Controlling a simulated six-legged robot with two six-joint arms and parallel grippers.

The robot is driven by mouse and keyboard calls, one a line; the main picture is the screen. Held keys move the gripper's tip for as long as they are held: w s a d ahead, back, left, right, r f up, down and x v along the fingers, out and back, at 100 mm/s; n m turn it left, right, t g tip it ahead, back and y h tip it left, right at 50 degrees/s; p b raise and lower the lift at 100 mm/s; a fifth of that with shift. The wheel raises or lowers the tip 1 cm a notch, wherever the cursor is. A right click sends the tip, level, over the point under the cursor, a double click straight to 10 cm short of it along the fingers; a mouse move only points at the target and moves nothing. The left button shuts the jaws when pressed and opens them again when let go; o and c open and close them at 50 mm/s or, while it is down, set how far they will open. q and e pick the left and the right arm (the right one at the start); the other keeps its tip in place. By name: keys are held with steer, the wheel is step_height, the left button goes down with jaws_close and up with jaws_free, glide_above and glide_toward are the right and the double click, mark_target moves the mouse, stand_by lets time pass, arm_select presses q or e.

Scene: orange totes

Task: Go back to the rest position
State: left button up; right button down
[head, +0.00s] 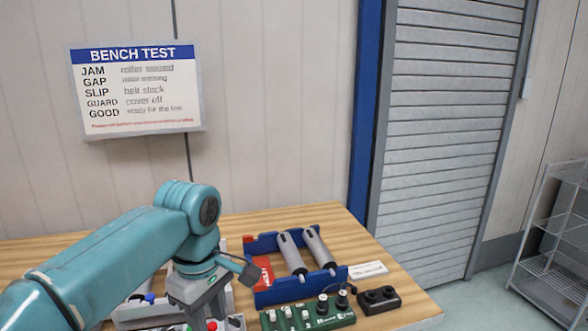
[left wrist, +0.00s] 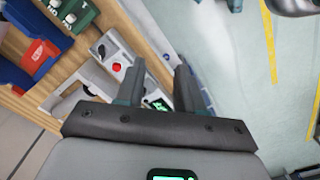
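My left arm, teal, comes in from the left in the head view and bends down over the bench. Its grey wrist hangs above a pale tray (head: 150,318) at the front of the bench, and its fingertips are not clear there. In the left wrist view, my left gripper (left wrist: 160,80) has its two dark fingers apart, with nothing held between them. The bench edge and a pale unit with a red button (left wrist: 117,67) show beyond the fingers. My right gripper is in neither view.
A blue bin (head: 300,291) holds two grey rollers (head: 291,254) and a red item (head: 263,273). A green control box (head: 310,315) and a black box (head: 378,300) stand in front. A wire rack (head: 555,250) is at far right, past open floor.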

arm_select(q)
steer(key=s+d+f+m+h, duration=0.1)
steer(key=d+f+m, duration=0.15)
steer(key=f, duration=1.25)
steer(key=s+d+f+m+h, duration=0.15)
steer(key=f+m, duration=0.25)
steer(key=f, duration=1.1)
steer(key=s+a+f+m, duration=0.1)
steer(key=s+f, duration=0.5)
steer(key=s, duration=0.3)
steer(key=s+f+m+h, duration=0.1)
steer(key=s+f+m, duration=0.1)
steer(key=s+f, duration=0.5)
steer(key=shift+s+a, duration=0.35)
steer(key=shift+s, duration=0.6)
steer(key=shift+m+h, duration=0.25)
